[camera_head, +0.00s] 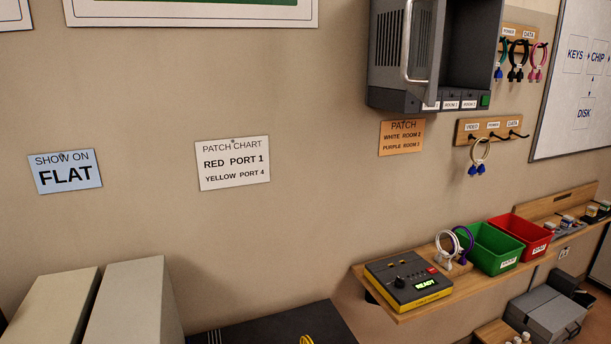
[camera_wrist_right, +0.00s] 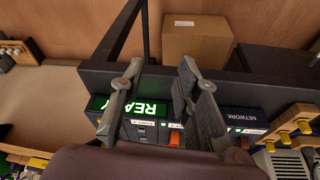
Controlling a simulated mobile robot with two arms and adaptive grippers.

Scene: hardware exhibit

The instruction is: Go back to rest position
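My right gripper (camera_wrist_right: 161,80) shows in the right wrist view with its two grey fingers spread apart and nothing held between them. Behind the fingers is a dark rack unit (camera_wrist_right: 245,92) with a lit green display reading READY (camera_wrist_right: 140,106), upside down in this view. I cannot tell whether the fingers touch the unit. Neither gripper shows in the head view, and my left gripper is in no view.
In the head view, a wooden shelf (camera_head: 399,316) holds a yellow-and-black tester (camera_head: 408,280), a green bin (camera_head: 494,247) and a red bin (camera_head: 520,233). A grey open cabinet (camera_head: 400,50) hangs above. A cardboard box (camera_wrist_right: 197,40) stands behind the rack in the wrist view.

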